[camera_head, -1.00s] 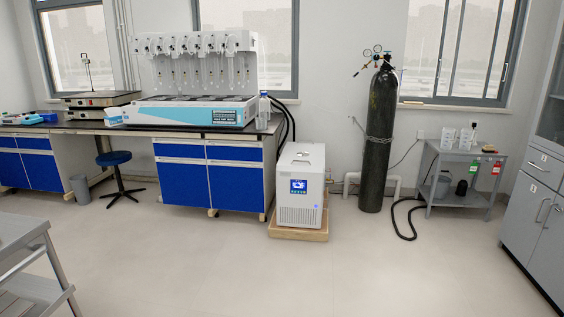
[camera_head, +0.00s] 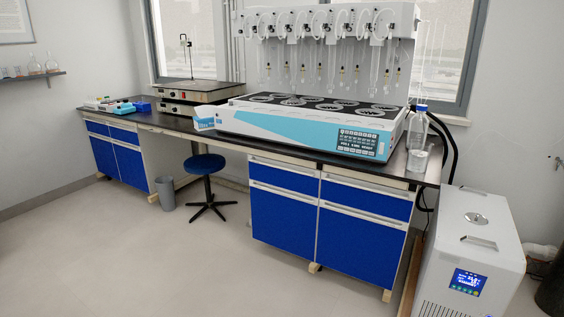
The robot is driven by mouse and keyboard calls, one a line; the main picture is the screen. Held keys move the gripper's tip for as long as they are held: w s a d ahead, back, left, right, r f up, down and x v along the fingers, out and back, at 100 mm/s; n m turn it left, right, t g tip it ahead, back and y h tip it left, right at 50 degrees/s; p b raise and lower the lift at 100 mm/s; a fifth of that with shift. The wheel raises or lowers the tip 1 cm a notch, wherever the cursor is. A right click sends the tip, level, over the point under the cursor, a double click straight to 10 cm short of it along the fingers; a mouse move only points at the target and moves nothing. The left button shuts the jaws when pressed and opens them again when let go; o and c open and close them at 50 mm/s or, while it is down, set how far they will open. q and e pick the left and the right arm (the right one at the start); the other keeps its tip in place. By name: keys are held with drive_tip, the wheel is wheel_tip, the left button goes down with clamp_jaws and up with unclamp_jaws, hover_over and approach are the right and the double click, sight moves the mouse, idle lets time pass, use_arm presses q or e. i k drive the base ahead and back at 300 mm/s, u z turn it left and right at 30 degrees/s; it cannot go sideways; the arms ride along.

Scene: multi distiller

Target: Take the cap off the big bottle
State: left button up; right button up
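A big clear bottle (camera_head: 414,135) stands upright at the right end of the dark bench top, beside the distiller. Its blue cap (camera_head: 421,108) is on its neck. A small clear beaker (camera_head: 417,161) stands just in front of the bottle, near the bench edge. Neither of my grippers shows in the head view, and both are away from the bottle.
The blue-fronted bench (camera_head: 283,211) carries the white and teal distiller (camera_head: 300,125). A white chiller (camera_head: 472,240) stands on the floor at right. A blue stool (camera_head: 205,165) and grey bin (camera_head: 165,192) are at left. The floor in front is clear.

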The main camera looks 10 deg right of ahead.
sight(418, 123)
drive_tip(key=z, duration=0.6)
drive_tip(key=i, duration=2.45)
drive_tip(key=z, duration=1.4)
